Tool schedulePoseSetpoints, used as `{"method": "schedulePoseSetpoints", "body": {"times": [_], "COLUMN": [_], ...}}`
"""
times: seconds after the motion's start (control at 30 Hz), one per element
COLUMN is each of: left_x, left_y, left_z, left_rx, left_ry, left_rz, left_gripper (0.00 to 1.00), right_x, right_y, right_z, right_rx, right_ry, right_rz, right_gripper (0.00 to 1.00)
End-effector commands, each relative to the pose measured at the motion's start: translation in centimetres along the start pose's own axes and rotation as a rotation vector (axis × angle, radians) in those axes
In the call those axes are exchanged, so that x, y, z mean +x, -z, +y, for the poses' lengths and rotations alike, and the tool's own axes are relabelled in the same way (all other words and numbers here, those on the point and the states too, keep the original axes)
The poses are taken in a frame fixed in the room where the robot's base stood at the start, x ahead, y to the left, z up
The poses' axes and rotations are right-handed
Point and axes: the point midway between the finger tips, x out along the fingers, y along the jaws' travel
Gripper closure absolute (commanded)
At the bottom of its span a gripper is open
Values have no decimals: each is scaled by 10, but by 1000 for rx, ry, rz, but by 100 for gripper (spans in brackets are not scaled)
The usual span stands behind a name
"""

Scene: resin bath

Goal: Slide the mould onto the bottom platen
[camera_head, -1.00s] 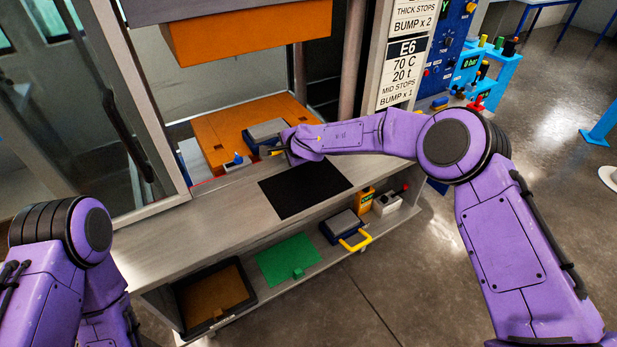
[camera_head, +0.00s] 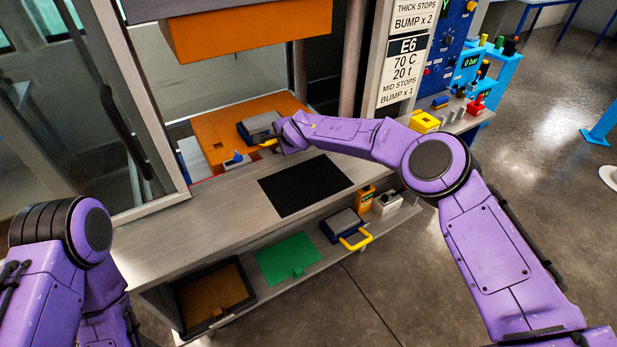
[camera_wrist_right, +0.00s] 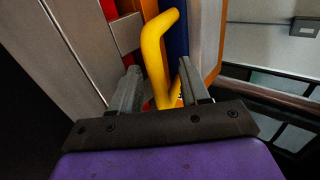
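The mould (camera_head: 257,125), a grey-topped dark blue block with a yellow handle, rests on the orange bottom platen (camera_head: 212,127), near its right side. My right gripper (camera_head: 278,144) is at the handle on the mould's near side. In the right wrist view the yellow handle (camera_wrist_right: 155,50) passes between the fingers of the gripper (camera_wrist_right: 160,90). The fingers stand apart, with gaps beside the handle. Most of the mould's body is out of that view. Only upper links of my left arm show; its gripper is out of view.
The orange upper platen (camera_head: 250,32) hangs above. A small blue-and-white item (camera_head: 233,160) sits at the bottom platen's front edge. A black mat (camera_head: 305,186) lies on the grey bench. The shelf below holds a green plate (camera_head: 288,259) and a second yellow-handled block (camera_head: 342,226).

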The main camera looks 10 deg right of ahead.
Motion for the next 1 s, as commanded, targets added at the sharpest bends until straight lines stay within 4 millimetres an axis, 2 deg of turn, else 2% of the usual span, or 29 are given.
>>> {"method": "schedulePoseSetpoints", "body": {"times": [0.3,0.53,1.0], "left_x": [-1,-7,5], "left_y": [0,3,-2], "left_z": [0,-1,0], "left_rx": [0,0,0], "left_ry": [0,0,0], "left_rz": [0,0,0], "left_gripper": [60,60,60], "right_x": [-2,-30,-78], "right_y": [-1,-1,-1], "right_z": [-1,0,1], "right_rx": [-2,-3,-1], "right_ry": [0,-2,-2], "right_rz": [-2,-2,-1], "right_gripper": [53,53,53]}}
